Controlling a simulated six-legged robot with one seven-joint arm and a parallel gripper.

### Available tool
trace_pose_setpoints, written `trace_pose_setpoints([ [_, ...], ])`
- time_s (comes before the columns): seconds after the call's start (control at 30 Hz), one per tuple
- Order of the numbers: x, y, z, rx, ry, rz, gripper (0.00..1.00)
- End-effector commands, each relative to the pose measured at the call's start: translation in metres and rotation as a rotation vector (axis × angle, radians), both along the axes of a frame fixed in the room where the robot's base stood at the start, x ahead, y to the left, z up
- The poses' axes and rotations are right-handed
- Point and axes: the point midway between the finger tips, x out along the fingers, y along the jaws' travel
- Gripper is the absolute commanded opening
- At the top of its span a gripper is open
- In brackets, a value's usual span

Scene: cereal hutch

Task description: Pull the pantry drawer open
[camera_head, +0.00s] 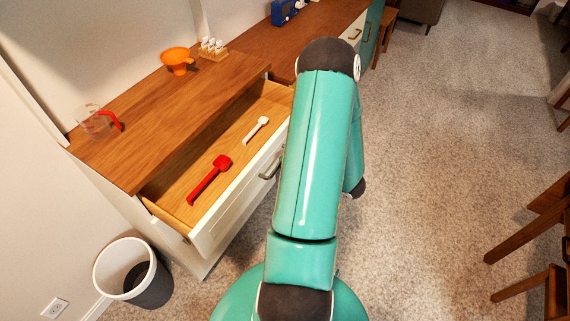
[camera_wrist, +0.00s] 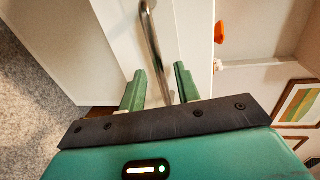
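The pantry drawer (camera_head: 222,228) is pulled out from the white cabinet in the head view, its inside exposed. A red scoop (camera_head: 209,180) and a smaller white scoop (camera_head: 256,129) lie in it. The drawer's metal handle (camera_head: 270,165) is on its white front, partly behind my arm. In the wrist view the handle (camera_wrist: 152,35) runs lengthwise into the gap between the green fingers of my gripper (camera_wrist: 160,84). The fingers are apart, with space showing beside the bar; I cannot tell whether either touches it. The head view hides my gripper behind my arm.
The wooden counter (camera_head: 140,130) holds a measuring cup (camera_head: 92,120), an orange funnel (camera_head: 177,60) and a small rack (camera_head: 212,48). A waste bin (camera_head: 150,285) stands left of the drawer. Wooden chairs (camera_head: 530,230) are at the right; carpet between is clear.

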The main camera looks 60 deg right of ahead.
Motion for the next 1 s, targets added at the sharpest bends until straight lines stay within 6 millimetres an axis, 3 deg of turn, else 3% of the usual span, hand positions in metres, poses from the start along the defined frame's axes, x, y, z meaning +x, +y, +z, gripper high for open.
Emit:
trace_pose_setpoints([
  [0.5,-0.105,-0.004,0.022,-0.002,0.000,-0.005,0.32],
  [0.7,-0.119,-0.003,0.025,0.000,-0.001,-0.001,0.32],
  [1.0,-0.120,-0.003,0.025,0.000,-0.001,-0.001,0.32],
])
